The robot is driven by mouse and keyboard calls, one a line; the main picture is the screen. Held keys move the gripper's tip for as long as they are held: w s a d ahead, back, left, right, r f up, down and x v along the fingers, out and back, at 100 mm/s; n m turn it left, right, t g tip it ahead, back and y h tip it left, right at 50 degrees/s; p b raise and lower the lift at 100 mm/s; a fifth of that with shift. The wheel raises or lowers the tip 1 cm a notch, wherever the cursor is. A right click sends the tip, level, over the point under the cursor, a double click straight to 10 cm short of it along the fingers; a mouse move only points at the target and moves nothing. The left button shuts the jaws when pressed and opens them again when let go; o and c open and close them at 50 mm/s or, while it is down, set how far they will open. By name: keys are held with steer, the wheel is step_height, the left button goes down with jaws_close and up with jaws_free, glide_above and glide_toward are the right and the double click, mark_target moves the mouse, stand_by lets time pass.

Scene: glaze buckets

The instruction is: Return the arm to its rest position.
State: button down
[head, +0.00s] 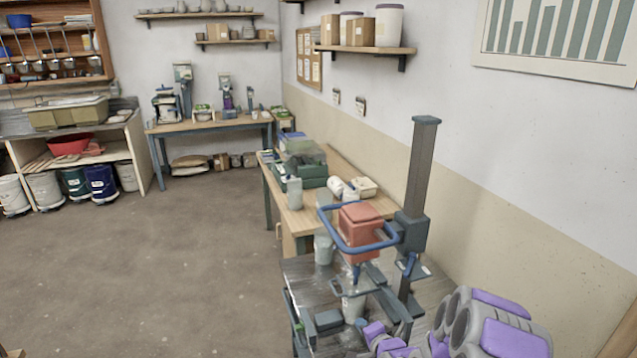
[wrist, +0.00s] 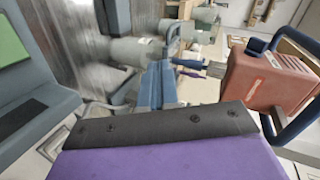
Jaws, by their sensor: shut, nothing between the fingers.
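My arm, grey with purple panels, enters the head view at the bottom right. My gripper (head: 385,340) is low at the front edge of that view, beside the mixer stand. In the wrist view my gripper (wrist: 165,130) shows as a purple body with a dark strip across the lower middle. It is shut and holds nothing. The red mixer head (head: 361,222) with its blue ring handle is on a dark column above the metal bench. It also shows at the right of the wrist view (wrist: 275,82). A pale container (head: 353,305) stands under the mixer, close to my gripper.
The dark column (head: 421,165) rises close to my arm, near the right wall. A wooden table (head: 300,215) with jars and a green case stands behind. Buckets (head: 101,183) stand under the left counter. The floor (head: 150,270) at left is clear.

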steer(key=s+d+r+n+g+h, duration=0.1)
steer(key=s+r+n+g+h, duration=0.1)
steer(key=s+r+n+g, duration=0.5)
steer(key=s+d+r+h, duration=0.2)
steer(key=s+r, duration=0.3)
steer(key=s, duration=0.5)
steer(key=s+a+r+n+g, duration=0.1)
steer(key=s+r+g, duration=0.1)
steer(key=s, duration=0.8)
steer(key=s+a+r+n+g, duration=0.1)
steer(key=s+r+n+g, duration=0.1)
steer(key=s, duration=0.8)
steer(key=s+a+r+n+g, duration=0.1)
steer(key=s+r+g, duration=0.2)
steer(key=s, duration=0.8)
step_height(320, 180, up, 3)
steer(key=shift+f+n, duration=0.15)
steer(key=shift+n, duration=0.25)
steer(key=shift+d, duration=0.4)
steer(key=shift+a, duration=0.2)
